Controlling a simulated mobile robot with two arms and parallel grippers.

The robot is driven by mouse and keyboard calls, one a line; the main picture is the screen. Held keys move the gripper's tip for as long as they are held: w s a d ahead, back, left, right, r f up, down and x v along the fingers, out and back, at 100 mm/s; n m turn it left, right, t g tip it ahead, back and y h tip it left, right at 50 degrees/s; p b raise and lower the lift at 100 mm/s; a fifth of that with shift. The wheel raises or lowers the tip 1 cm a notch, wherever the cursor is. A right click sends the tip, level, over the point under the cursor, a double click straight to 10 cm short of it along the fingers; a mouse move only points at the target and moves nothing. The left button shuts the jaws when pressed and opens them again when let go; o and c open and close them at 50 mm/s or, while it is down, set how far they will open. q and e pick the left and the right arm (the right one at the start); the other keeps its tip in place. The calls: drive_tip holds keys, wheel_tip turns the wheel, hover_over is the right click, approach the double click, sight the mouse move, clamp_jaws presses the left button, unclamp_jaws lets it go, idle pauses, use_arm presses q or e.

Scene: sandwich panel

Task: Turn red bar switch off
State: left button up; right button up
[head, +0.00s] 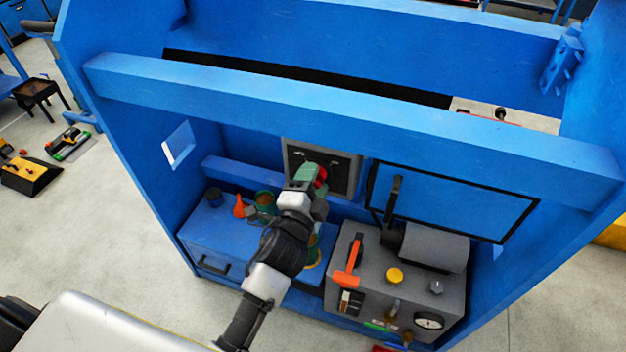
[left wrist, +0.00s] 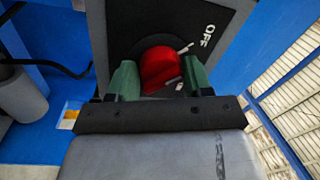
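The red bar switch (left wrist: 159,68) sits on a dark square plate (left wrist: 205,12) with the word OFF at its upper right. In the head view the red switch (head: 321,176) shows just past my left gripper (head: 312,174), which partly hides it. In the left wrist view the two green fingers of my left gripper (left wrist: 160,80) stand on either side of the red switch, partly closed and seeming to touch it. The bar looks tilted between them. My right gripper is not in view.
The plate is set in a blue panel frame with a thick crossbeam (head: 350,115) above my arm. A grey box (head: 375,285) with an orange lever (head: 350,262), a yellow button (head: 394,275) and a gauge stands at the right.

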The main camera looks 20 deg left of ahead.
use_arm(q)
drive_tip(key=o, duration=0.4)
drive_tip(key=shift+f, duration=0.1)
drive_tip(key=shift+c, duration=0.2)
drive_tip(key=s+f+b, duration=0.1)
drive_tip(key=s+b, duration=0.1)
drive_tip(key=s, duration=0.8)
drive_tip(key=shift+s+a, duration=0.2)
drive_tip(key=shift+s, duration=0.2)
